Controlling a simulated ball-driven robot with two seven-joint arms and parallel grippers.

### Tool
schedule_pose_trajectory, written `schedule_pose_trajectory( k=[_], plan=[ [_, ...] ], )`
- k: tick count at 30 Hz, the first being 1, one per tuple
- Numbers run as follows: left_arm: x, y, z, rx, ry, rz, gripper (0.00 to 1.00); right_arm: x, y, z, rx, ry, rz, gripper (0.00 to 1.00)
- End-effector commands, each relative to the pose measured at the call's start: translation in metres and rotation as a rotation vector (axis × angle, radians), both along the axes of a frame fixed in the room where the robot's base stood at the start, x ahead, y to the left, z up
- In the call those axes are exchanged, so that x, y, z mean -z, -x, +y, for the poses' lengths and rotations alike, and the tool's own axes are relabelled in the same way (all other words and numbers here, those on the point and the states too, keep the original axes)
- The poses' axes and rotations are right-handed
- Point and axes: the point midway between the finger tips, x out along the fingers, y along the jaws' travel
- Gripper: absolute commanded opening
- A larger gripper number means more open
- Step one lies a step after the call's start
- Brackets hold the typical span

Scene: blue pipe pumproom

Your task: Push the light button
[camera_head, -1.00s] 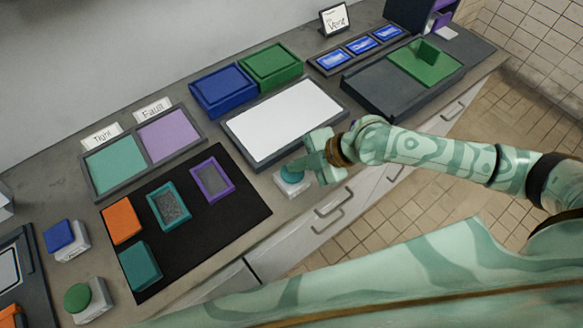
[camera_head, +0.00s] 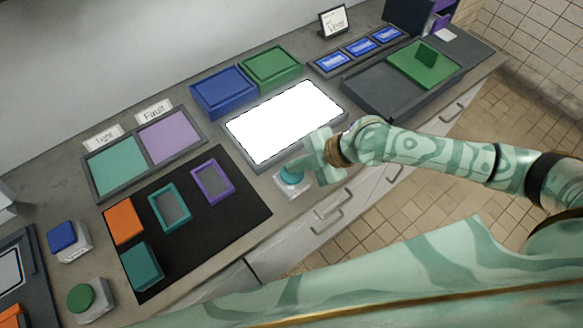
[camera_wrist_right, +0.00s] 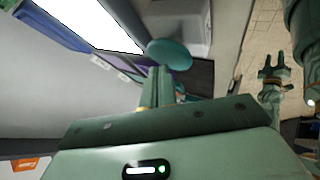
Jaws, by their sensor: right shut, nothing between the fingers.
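The light button is a round teal cap (camera_head: 291,176) on a pale base, at the counter's front edge by the light panel. The light panel (camera_head: 285,122) glows bright white. My right gripper (camera_head: 304,164) is shut and empty, its fingertips at the button's upper right edge. In the right wrist view the teal cap (camera_wrist_right: 169,54) shows just beyond the shut fingertips (camera_wrist_right: 159,69). I cannot tell whether they touch. My left gripper (camera_wrist_right: 274,68) shows at the right of the right wrist view, fingers apart, away from the counter.
A black mat (camera_head: 235,218) with orange, teal and purple frames lies left of the button. A blue button (camera_head: 63,237) and a green button (camera_head: 80,296) stand at the far left. Blue and green trays (camera_head: 222,92) sit behind the panel. Drawer handles (camera_head: 333,203) line the counter front.

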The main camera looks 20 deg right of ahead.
Motion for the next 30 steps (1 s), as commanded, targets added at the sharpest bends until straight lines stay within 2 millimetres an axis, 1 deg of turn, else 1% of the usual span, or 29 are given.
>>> schedule_pose_trajectory(
  k=[1, 8, 11, 14, 25, 27, 30],
  plan=[
    [-0.004, -0.001, 0.000, 0.000, 0.000, -0.001, 0.36, -0.004, 0.000, 0.000, 0.001, 0.000, -0.001, 0.00],
    [-0.002, 0.000, 0.000, 0.000, 0.000, -0.001, 0.36, -0.002, 0.000, 0.000, 0.000, 0.000, 0.000, 0.00],
    [-0.004, -0.001, 0.000, 0.000, 0.001, -0.002, 0.36, -0.005, 0.000, 0.000, 0.000, 0.000, 0.000, 0.00],
    [-0.012, -0.002, 0.000, 0.000, 0.000, -0.004, 0.36, -0.013, 0.000, 0.000, 0.000, 0.000, -0.001, 0.00],
    [-0.053, -0.007, 0.000, 0.000, 0.001, -0.018, 0.36, -0.058, 0.000, 0.000, 0.000, 0.001, -0.001, 0.00],
    [-0.058, -0.008, 0.000, 0.000, 0.000, -0.020, 0.36, -0.064, 0.000, 0.000, 0.000, 0.001, -0.001, 0.00],
    [-0.059, -0.008, 0.000, 0.000, 0.000, -0.020, 0.36, -0.064, 0.000, 0.000, 0.001, 0.000, -0.001, 0.00]
  ],
)
